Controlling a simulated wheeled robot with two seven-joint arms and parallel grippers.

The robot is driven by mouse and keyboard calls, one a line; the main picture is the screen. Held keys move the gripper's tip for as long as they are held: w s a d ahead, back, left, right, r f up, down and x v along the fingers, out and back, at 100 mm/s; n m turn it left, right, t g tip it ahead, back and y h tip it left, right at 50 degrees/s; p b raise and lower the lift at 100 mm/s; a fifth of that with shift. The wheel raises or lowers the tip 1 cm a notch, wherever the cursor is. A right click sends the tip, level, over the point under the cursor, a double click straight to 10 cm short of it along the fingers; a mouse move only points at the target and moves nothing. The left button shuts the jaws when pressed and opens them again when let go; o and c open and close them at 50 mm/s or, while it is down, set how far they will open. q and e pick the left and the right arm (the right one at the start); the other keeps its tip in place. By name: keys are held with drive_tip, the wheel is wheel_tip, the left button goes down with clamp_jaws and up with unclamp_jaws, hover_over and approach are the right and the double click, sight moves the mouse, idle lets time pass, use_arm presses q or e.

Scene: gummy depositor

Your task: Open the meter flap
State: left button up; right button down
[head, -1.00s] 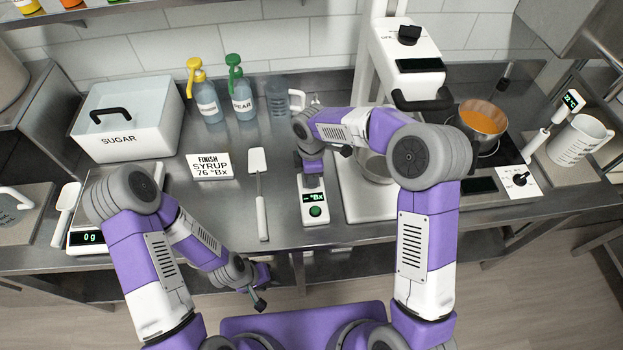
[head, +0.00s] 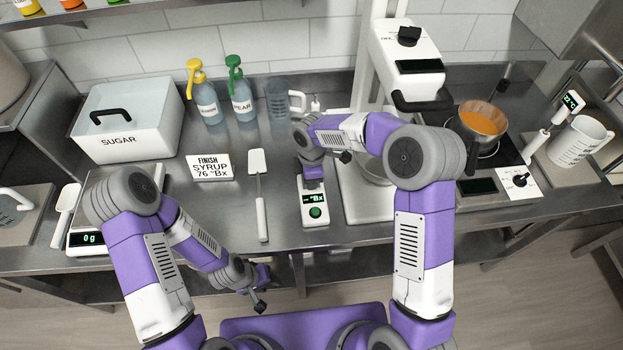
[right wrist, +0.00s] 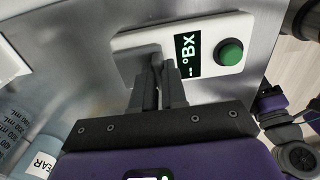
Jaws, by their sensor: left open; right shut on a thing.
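The meter (head: 315,213) is a white slab with a dark "-- °Bx" display and a green button, lying on the steel counter. It also shows in the right wrist view (right wrist: 203,75). Its grey flap (right wrist: 137,64) is at the end away from the button, partly covered by my fingers. My right gripper (right wrist: 157,66) is over that end, its fingers close together and shut on the flap's edge. How far the flap is raised is hard to tell. My left gripper (head: 264,290) is open and empty, low in front of the counter edge.
A spatula (head: 260,195) and a syrup sign (head: 209,167) lie left of the meter. A depositor stand (head: 350,200) is close on its right. A measuring jug (head: 280,100) and pump bottles (head: 241,98) stand behind. A pan (head: 480,122) sits on the hob at right.

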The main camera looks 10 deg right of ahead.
drive_tip(key=shift+w+r+g+p, duration=0.35)
drive_tip(key=shift+g+p, duration=0.25)
drive_tip(key=shift+p, duration=0.7)
drive_tip(key=shift+w+r+g+p, duration=0.2)
drive_tip(key=shift+r+g+p, duration=0.3)
drive_tip(key=shift+p, duration=0.75)
drive_tip(key=shift+w+f+g+p, duration=0.2)
drive_tip(key=shift+g+p, duration=0.25)
drive_tip(key=shift+g, duration=0.15)
drive_tip(key=shift+w+r+g, duration=0.15)
drive_tip(key=shift+w+g, duration=0.1)
drive_tip(key=shift+g, duration=0.35)
drive_tip(key=shift+w+g, duration=0.25)
drive_tip(key=shift+g, duration=0.15)
drive_tip(key=shift+w+g+b, duration=0.3)
drive_tip(key=shift+g+b, duration=0.1)
drive_tip(key=shift+b, duration=0.35)
drive_tip(key=shift+r+g+b, duration=0.15)
drive_tip(key=shift+g+b, duration=0.15)
drive_tip(key=shift+b, duration=0.25)
drive_tip(key=shift+r, duration=0.15)
